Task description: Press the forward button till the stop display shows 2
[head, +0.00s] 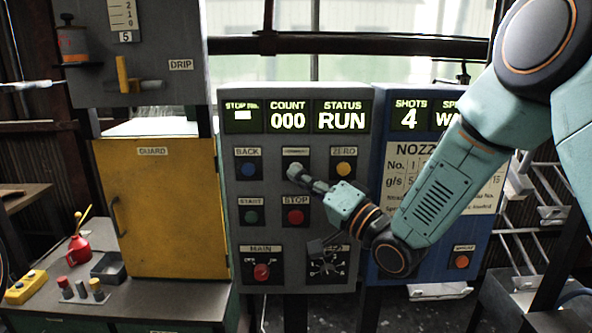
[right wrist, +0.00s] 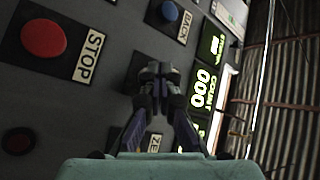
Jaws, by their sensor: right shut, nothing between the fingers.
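The grey control panel (head: 333,164) faces me in the head view. Its stop display (head: 243,115) shows a lit pale block and no digit I can read. The count display (head: 288,115) reads 000 and the status display (head: 342,115) reads RUN. My right gripper (head: 294,172) is shut and empty, its tips at the forward button's place between the back button (head: 249,169) and the zero button (head: 344,168). In the right wrist view the closed fingers (right wrist: 158,72) point at the panel; contact cannot be told. My left gripper is not in view.
Below are the green start button (head: 251,217), the red stop button (head: 295,216) and the main switch (head: 262,271). A blue panel (head: 385,150) stands right, partly behind my arm. A yellow guard door (head: 172,208) stands left, with a red oil can (head: 79,246) beside it.

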